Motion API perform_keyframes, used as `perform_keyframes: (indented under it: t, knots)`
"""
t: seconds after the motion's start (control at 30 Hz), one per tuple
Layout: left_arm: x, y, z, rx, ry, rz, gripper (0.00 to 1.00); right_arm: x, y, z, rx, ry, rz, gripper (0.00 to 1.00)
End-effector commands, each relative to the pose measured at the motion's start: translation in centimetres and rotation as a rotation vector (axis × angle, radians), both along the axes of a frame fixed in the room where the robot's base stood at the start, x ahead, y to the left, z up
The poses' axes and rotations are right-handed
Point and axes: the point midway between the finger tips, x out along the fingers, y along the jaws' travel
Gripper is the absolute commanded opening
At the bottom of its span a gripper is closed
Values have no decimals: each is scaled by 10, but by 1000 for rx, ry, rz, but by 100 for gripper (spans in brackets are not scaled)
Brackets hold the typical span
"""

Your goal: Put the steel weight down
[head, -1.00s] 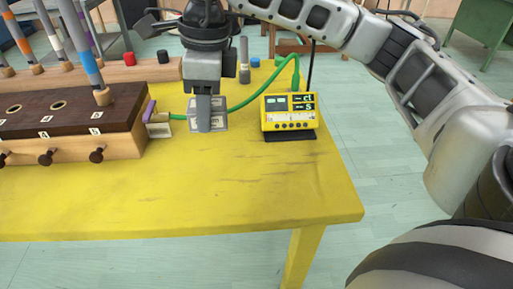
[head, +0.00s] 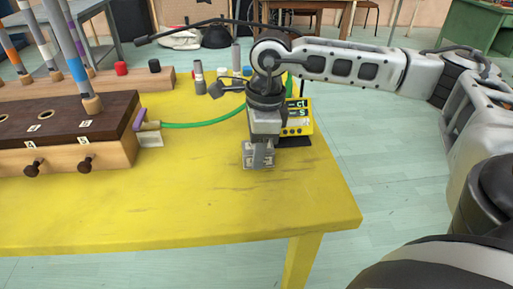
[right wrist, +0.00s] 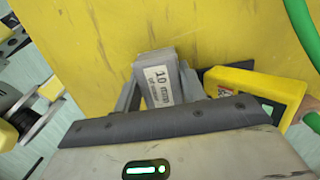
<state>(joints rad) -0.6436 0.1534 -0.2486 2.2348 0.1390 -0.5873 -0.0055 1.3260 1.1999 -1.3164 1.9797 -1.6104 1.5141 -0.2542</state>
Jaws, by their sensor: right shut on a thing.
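The steel weight (head: 259,161) is a small grey block, low between the fingers of my right gripper (head: 258,150). In the right wrist view the weight (right wrist: 158,84) carries a pale label reading "10 mm", and the gripper's fingers (right wrist: 158,97) are shut on its two sides. The gripper points down over the yellow table (head: 190,200), in front of and left of the yellow meter. I cannot tell whether the weight's underside touches the table. My left gripper is not in view.
The yellow meter (head: 298,128) stands close behind and right of the gripper, partly hidden by it. A green cable (head: 205,124) runs behind the arm. A wooden box with a dark top (head: 60,120) is at the left. The table's front middle is clear.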

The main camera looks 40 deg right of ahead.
Motion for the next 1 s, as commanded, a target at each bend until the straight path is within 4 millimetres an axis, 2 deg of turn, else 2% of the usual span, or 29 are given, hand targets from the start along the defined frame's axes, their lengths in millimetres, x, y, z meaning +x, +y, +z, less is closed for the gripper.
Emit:
perform_keyframes:
  t: [0.37, 0.4, 0.47, 0.5, 0.83, 1.0]
  knots:
    - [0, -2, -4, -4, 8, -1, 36, 1, 0, -2, 1, -3, -1, 9]
    - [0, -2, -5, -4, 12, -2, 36, 0, 0, -3, 0, -1, -1, 43]
    - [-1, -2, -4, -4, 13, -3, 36, 0, 0, -2, 0, -1, -1, 60]
    - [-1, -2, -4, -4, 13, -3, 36, 0, 0, -2, 0, -1, -1, 62]
    - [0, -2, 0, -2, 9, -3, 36, 1, 0, 2, 1, -3, 0, 62]
    - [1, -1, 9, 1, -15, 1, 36, 0, -2, 26, 1, -5, -1, 62]
